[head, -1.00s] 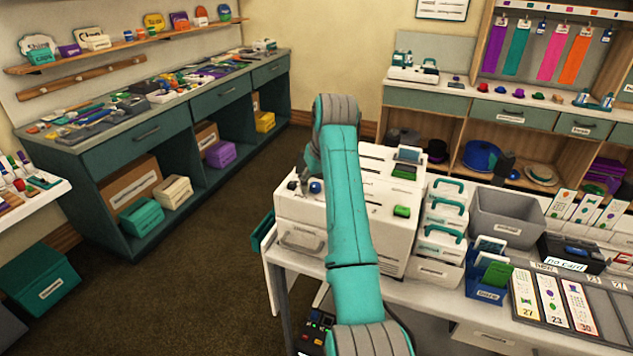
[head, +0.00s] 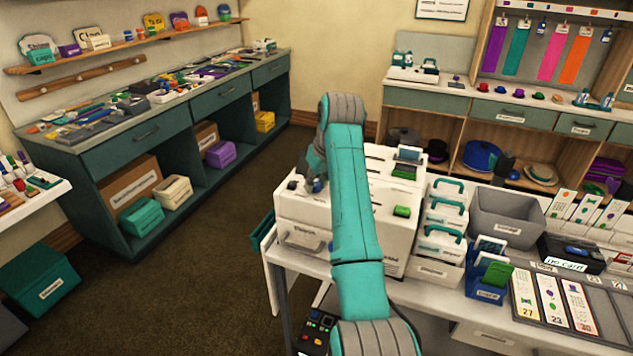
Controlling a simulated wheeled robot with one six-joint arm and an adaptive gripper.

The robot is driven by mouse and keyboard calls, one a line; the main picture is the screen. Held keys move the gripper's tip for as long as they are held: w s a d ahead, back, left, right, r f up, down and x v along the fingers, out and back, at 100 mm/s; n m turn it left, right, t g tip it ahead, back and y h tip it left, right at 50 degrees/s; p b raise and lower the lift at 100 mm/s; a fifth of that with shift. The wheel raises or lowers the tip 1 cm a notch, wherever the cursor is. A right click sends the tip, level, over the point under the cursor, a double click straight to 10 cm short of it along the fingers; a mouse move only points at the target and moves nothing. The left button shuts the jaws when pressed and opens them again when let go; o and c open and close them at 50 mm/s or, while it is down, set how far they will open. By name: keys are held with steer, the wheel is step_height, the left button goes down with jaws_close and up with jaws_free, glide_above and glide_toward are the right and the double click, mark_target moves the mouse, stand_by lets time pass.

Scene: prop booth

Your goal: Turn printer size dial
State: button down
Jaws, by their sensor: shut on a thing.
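The white printer (head: 301,209) stands on the white table in the middle of the view. My gripper (head: 315,184) is at the left part of its top, pointing down, with its fingers small and partly hidden. It is shut on the blue dial (head: 317,187), of which only a little blue shows between and below the fingers. A small dark knob (head: 292,185) sits just left of the gripper, apart from it. A green block (head: 402,211) and a grey-green display (head: 408,154) are on the printer's right part. My arm hides the printer's middle, and I cannot read any dial marks.
White carry boxes with teal handles (head: 441,240) stand close to the printer's right, with a grey bin (head: 507,214) beyond. A card tray (head: 537,300) lies at the front right. A teal workbench (head: 160,134) stands at the left, with open floor (head: 190,270) between.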

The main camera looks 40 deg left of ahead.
steer(key=n+g, duration=0.1)
steer(key=n, duration=0.3)
steer(key=shift+w, duration=0.2)
steer(key=shift+n+g, duration=0.9)
steer(key=shift+n, duration=0.7)
steer(key=c, duration=0.9)
jaws_free()
steer(key=shift+w, duration=0.1)
steer(key=shift+o, duration=0.2)
steer(key=v, duration=1.2)
